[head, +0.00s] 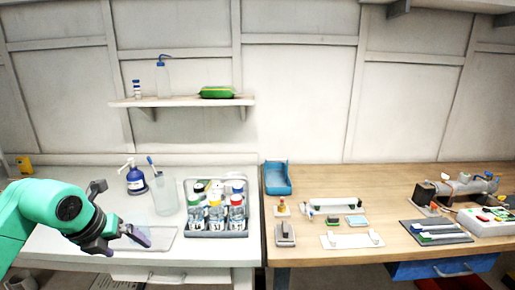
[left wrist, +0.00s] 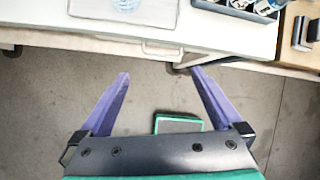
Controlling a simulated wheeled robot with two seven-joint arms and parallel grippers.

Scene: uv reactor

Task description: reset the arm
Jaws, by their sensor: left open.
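My left arm comes in from the left in the head view. Its left gripper (head: 136,238) hangs over the front of the white counter (head: 218,247), near a pale flat tray (head: 165,238). In the left wrist view the two purple fingers of the gripper (left wrist: 160,75) are wide apart with nothing between them. The floor shows beyond them, and the counter edge is at the top. My right gripper is in neither view.
A clear beaker (head: 164,195), a blue pump bottle (head: 135,178) and a grey rack (head: 215,234) of several bottles stand behind and right of the gripper. A wooden bench (head: 390,190) with a blue bin (head: 278,179) and equipment is at right. A shelf (head: 180,101) hangs above.

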